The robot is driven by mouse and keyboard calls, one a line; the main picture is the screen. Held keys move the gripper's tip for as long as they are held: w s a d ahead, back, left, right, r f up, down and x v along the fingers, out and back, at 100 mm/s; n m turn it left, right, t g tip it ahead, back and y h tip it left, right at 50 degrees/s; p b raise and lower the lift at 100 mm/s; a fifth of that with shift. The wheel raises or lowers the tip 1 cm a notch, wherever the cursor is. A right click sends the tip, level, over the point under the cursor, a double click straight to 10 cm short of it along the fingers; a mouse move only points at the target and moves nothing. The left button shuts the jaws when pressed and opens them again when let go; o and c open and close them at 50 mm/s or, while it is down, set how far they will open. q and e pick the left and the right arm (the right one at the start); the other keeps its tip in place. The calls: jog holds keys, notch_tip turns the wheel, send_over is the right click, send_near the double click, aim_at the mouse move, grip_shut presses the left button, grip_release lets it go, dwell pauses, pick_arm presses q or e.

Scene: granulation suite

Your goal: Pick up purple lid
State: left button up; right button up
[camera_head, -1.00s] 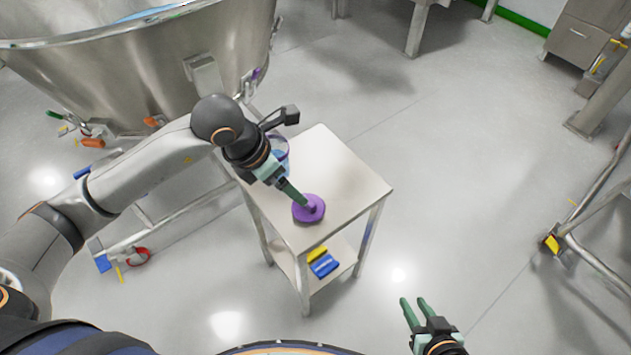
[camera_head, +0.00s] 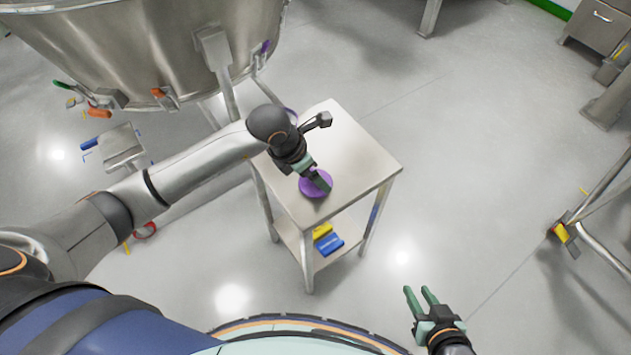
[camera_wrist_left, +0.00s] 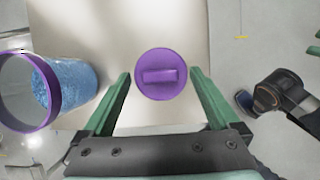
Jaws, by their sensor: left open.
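The purple lid (camera_head: 311,188) is a round disc lying on the small steel table (camera_head: 355,170), near its front left edge. In the left wrist view the lid (camera_wrist_left: 162,74) shows a raised bar handle across its middle. My left gripper (camera_head: 322,183) is over the lid and partly covers it. In the left wrist view the left gripper (camera_wrist_left: 160,82) is open, with one green finger on each side of the lid and gaps between. My right gripper (camera_head: 421,293) is open and empty, over the floor at the lower right.
A clear container (camera_wrist_left: 62,85) with a purple rim and blue granules stands left of the lid in the left wrist view. A large steel bowl (camera_head: 150,50) stands behind the table. Blue and yellow items (camera_head: 328,243) lie on the lower shelf.

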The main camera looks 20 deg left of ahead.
pick_arm(q)
jog(key=shift+d+f, duration=0.1)
jog(key=shift+f, duration=0.1)
jog(key=shift+w, duration=0.1)
jog(key=c, duration=1.4)
jog(key=shift+r, duration=0.1)
